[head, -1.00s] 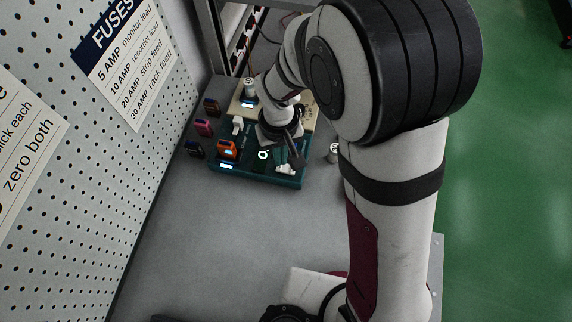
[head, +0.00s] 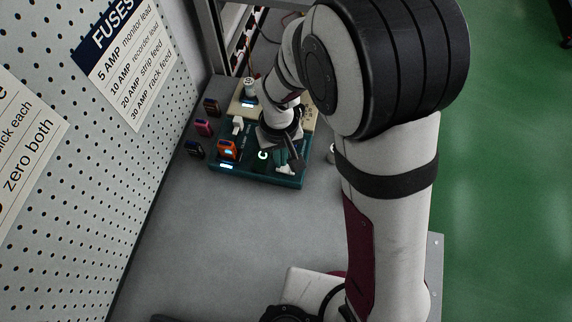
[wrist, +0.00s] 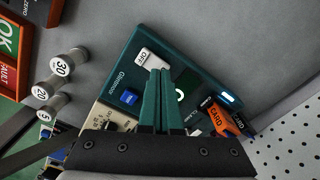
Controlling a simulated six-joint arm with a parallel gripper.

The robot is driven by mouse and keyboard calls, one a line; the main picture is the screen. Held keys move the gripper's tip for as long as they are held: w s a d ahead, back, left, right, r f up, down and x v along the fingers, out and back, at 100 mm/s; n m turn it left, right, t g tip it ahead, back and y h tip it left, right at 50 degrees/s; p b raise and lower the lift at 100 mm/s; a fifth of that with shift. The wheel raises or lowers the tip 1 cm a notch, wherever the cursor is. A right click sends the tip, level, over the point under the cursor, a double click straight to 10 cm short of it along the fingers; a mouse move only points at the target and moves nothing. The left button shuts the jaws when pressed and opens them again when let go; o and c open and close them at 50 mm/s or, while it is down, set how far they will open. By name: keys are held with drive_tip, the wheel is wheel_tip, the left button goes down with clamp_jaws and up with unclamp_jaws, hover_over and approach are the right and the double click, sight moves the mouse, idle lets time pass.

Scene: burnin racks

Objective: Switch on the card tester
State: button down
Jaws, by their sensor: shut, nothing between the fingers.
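The card tester is a teal box (head: 256,179) on the grey bench; it also shows in the wrist view (wrist: 195,62). An orange card (head: 227,149) stands in it, beside a lit strip (head: 227,166). A light ring (head: 263,155) glows on its top, partly covered by my fingers in the wrist view. A white switch paddle (wrist: 148,58) reads OFF near the box's edge; it shows in the head view (head: 285,169) too. My gripper (wrist: 163,72) is shut and empty, its teal fingertips close to the paddle. I cannot tell whether they touch.
A cream unit (head: 244,105) with a lit display adjoins the tester behind. Several dark and pink cards (head: 204,127) stand at left by the pegboard (head: 150,160). Numbered cylinders (wrist: 61,67) stand near the OK and FAULT bins (wrist: 8,45).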

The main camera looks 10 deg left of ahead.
drive_tip(key=shift+f, duration=0.55)
wheel_tip(320, 180, up, 6)
drive_tip(key=shift+r, duration=0.55)
idle(0.4)
drive_tip(key=s+d+r+m+y, duration=0.1)
drive_tip(key=s+d+r+m, duration=0.3)
drive_tip(key=s+d, duration=0.3)
drive_tip(key=s+d+r+m, duration=0.5)
drive_tip(key=s+d+m, duration=0.2)
drive_tip(key=s+d, duration=0.1)
drive_tip(key=shift+d+r+m+y, duration=0.2)
drive_tip(key=shift+m+y, duration=0.1)
drive_tip(key=shift+y, duration=0.1)
